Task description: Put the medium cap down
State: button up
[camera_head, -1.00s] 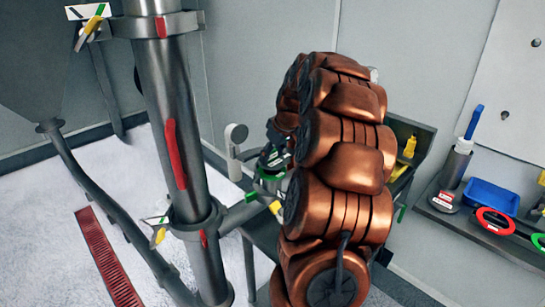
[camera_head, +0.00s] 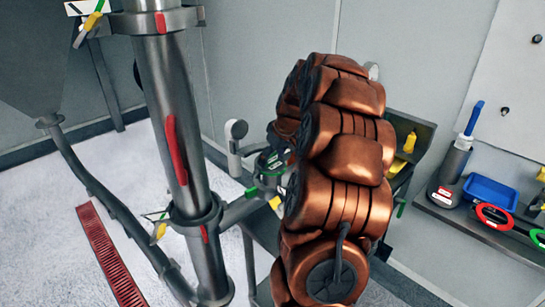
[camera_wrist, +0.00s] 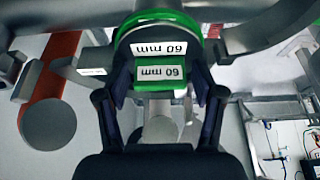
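In the wrist view, a green piece with a white "60 mm" label (camera_wrist: 163,73), apparently the medium cap's grip, lies between the two dark fingers of my gripper (camera_wrist: 165,92). The fingers stand on either side of it; whether they press on it is unclear. Just behind it is a green rim (camera_wrist: 213,50) with a second "60 mm" label. Whether the cap and rim are joined is hard to tell. In the head view, green parts (camera_head: 270,162) show left of my copper arm, which hides most of my gripper.
A steel column (camera_head: 180,150) with red marks stands close left of my arm. A shelf (camera_head: 480,225) at right holds a grey bottle (camera_head: 450,172), a blue tray (camera_head: 490,192) and a red ring (camera_head: 494,217). A red grate (camera_head: 108,255) lies on the floor.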

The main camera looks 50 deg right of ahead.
jog(key=shift+o, duration=0.4)
jog(key=shift+r, duration=0.1)
jog(key=shift+r+p, duration=0.25)
jog(key=shift+p, duration=0.2)
jog(key=b+v, duration=0.4)
jog(key=v, duration=0.8)
jog(key=s+a+f+n+g+y, duration=0.1)
jog(key=s+a+f, duration=0.1)
jog(key=a, duration=1)
jog(key=s+a+f+g, duration=0.1)
jog(key=a+f+g, duration=0.1)
jog(key=a, duration=1)
jog(key=s+a+f+g, duration=0.1)
jog(key=s+a+f, duration=0.2)
jog(key=s, duration=0.4)
jog(key=s+a+f+g, duration=0.1)
jog(key=s+a+f, duration=0.3)
jog(key=s, duration=0.4)
jog(key=s+a+f+g+h, duration=0.1)
jog(key=s+a+f, duration=0.2)
jog(key=s+a, duration=0.3)
jog(key=shift+s+f+m, duration=0.35)
jog(key=shift+s+m, duration=0.05)
jog(key=shift+s, duration=0.35)
